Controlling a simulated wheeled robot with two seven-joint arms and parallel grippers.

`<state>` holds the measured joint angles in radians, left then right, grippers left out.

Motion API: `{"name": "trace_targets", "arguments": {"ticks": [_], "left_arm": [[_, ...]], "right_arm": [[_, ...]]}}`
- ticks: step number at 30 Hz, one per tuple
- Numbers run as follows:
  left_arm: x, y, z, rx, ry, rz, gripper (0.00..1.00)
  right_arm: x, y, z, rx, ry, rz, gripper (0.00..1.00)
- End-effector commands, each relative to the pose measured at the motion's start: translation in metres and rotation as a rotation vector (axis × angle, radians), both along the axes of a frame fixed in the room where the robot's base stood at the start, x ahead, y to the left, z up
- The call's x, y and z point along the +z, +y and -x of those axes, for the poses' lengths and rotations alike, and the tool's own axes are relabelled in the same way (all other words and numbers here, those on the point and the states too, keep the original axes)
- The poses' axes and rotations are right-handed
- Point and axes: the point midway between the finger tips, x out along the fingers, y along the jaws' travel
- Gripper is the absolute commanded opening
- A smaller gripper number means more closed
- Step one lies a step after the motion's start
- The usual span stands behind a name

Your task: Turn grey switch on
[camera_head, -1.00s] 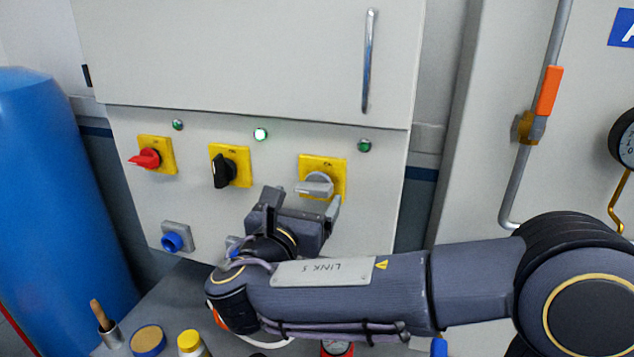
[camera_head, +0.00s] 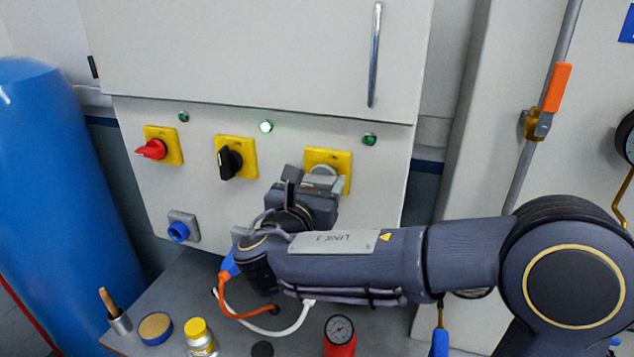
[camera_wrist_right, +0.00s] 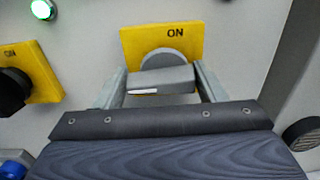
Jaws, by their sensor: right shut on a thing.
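The grey switch (camera_head: 325,172) sits on a yellow plate (camera_head: 341,157) at the right of the switch row on the cabinet. In the right wrist view, the grey switch's handle (camera_wrist_right: 160,79) lies level, with a white mark at its left, below the word ON on the plate (camera_wrist_right: 190,40). My right gripper (camera_head: 318,180) reaches it from below, partly hiding it. In the right wrist view, the fingers (camera_wrist_right: 160,88) stand on either side of the handle, shut on it. My left gripper is not in view.
A black switch (camera_head: 229,162) and a red switch (camera_head: 152,149) sit left on the same panel. A lit lamp (camera_head: 266,127) is above the black one. A blue socket (camera_head: 178,231) is lower left. Bottles and tools stand on the bench (camera_head: 190,285) below.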

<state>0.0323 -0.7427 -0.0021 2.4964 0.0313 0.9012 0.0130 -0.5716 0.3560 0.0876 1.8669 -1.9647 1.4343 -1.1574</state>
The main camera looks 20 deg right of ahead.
Motion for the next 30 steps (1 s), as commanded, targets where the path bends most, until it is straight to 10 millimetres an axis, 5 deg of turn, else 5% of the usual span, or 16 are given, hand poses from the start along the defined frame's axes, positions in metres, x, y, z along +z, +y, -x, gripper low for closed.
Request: {"name": "trace_targets", "arguments": {"ticks": [11,30], "left_arm": [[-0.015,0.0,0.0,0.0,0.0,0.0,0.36],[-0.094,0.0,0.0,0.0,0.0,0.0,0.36]], "right_arm": [[-0.003,0.0,0.0,-0.001,-0.046,-0.066,0.41],[-0.004,-0.001,0.001,-0.001,-0.357,-0.527,0.41]]}}
